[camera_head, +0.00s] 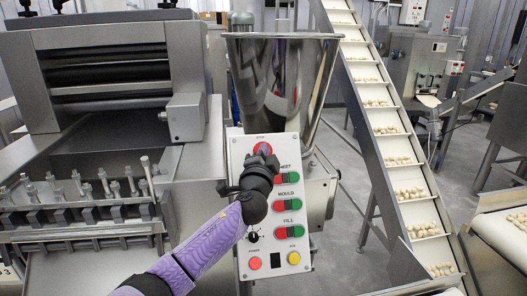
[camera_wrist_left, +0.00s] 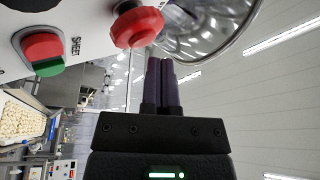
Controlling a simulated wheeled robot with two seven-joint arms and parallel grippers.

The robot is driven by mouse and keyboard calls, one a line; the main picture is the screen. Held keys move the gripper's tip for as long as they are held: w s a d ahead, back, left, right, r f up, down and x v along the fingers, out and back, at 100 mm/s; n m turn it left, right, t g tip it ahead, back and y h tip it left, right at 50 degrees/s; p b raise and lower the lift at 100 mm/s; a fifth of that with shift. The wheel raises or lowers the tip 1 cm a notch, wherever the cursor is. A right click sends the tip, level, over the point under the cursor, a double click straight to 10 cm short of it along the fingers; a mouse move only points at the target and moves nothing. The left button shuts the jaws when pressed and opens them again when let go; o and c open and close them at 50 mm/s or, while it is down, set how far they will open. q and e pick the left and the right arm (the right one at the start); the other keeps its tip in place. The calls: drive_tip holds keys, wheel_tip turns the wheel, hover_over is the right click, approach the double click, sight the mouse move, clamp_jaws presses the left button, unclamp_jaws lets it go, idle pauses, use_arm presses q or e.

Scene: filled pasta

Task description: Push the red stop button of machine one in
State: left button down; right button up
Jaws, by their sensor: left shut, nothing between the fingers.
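The red stop button (camera_head: 262,147) sits at the top of a white control panel (camera_head: 239,150), partly hidden behind my left gripper (camera_head: 262,158). In the left wrist view the red mushroom-shaped button (camera_wrist_left: 138,27) stands out from the panel at the top. My left gripper's fingers (camera_wrist_left: 161,62) are shut together and empty, with their tips just beside and below the button's head in that picture. I cannot tell whether they touch it. My right gripper is in neither view.
Below the button are red-green switch pairs marked SHEET (camera_wrist_left: 42,52), MOULD (camera_head: 287,197) and FILL (camera_head: 289,231). A steel hopper (camera_head: 290,75) rises behind the panel. A roller machine (camera_head: 110,70) stands left; an inclined conveyor (camera_head: 385,125) carries pasta at right.

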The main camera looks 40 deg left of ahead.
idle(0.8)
use_arm(q)
drive_tip(key=shift+w+a+f+b, duration=0.2)
drive_tip(key=shift+a+b, duration=0.05)
drive_tip(key=shift+b, duration=0.15)
drive_tip(key=shift+a+f+b, duration=0.1)
drive_tip(key=shift+b, duration=0.65)
idle(0.7)
idle(0.3)
drive_tip(key=shift+p, duration=0.35)
